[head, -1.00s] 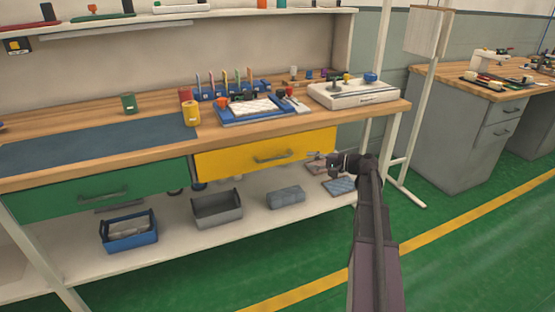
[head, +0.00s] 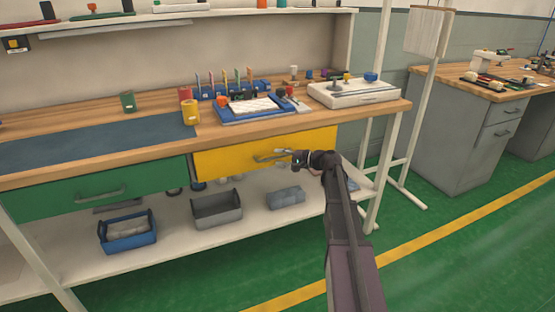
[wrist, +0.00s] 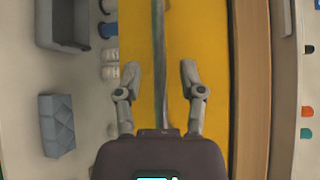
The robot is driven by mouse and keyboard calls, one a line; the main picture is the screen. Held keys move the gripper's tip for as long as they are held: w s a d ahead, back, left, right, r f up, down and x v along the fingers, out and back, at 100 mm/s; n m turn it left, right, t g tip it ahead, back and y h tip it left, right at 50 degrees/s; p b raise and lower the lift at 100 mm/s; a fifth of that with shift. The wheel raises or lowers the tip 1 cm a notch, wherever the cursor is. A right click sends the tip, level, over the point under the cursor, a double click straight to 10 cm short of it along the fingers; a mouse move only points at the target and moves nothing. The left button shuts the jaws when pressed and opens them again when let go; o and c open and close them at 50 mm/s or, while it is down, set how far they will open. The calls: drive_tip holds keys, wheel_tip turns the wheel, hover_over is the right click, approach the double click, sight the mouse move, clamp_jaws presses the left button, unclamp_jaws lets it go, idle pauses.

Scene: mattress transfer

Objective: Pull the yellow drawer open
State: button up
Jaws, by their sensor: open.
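The yellow drawer (head: 220,161) sits under the workbench top, right of the green drawer, and looks shut. Its grey bar handle (head: 262,158) is partly hidden behind my gripper (head: 284,158) in the head view. In the wrist view the yellow drawer front (wrist: 217,60) fills the middle, and the handle (wrist: 159,50) runs upright in the picture between the fingers of my gripper (wrist: 159,82). The fingers are open, one on each side of the handle, with gaps visible on both sides.
The wooden benchtop edge (wrist: 250,90) runs close beside the drawer. Below are a grey bin (head: 217,208), a blue bin (head: 127,231) and a grey-blue block (head: 286,197) on the lower shelf (head: 180,240). A white bench leg (head: 383,160) stands right of the drawer. Green floor in front is clear.

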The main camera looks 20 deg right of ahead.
drive_tip(key=shift+w+a, duration=0.35)
drive_tip(key=shift+a, duration=0.1)
drive_tip(key=shift+c, duration=0.2)
clamp_jaws()
drive_tip(key=shift+s+f, duration=0.1)
drive_tip(key=shift+s, duration=0.1)
